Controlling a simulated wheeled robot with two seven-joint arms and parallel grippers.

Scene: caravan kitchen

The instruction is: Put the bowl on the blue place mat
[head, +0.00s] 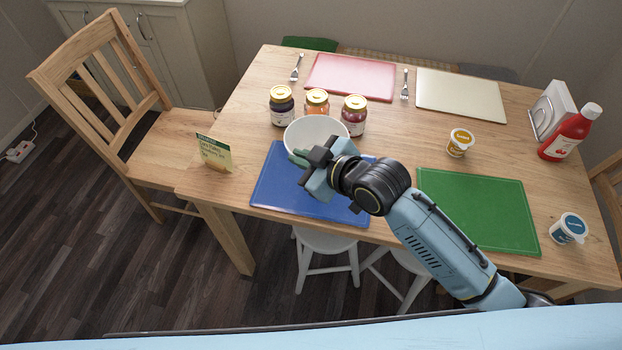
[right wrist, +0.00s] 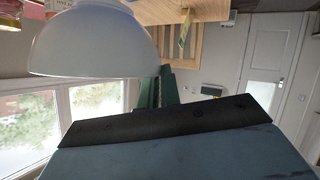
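The white bowl (head: 317,130) is upright at the far edge of the blue place mat (head: 280,190) in the head view; I cannot tell whether its base touches anything. My right gripper (head: 299,157) is at the bowl's near rim and hides part of the bowl and mat. In the right wrist view the bowl (right wrist: 95,45) fills the upper left, and the two dark green fingers (right wrist: 156,88) sit close together at its rim, one on each side of the wall. They look shut on it. My left gripper is not in view.
Three jars (head: 317,103) stand close behind the bowl. A small yellow-green packet (head: 214,153) stands left of the blue mat. The near part of the blue mat is clear.

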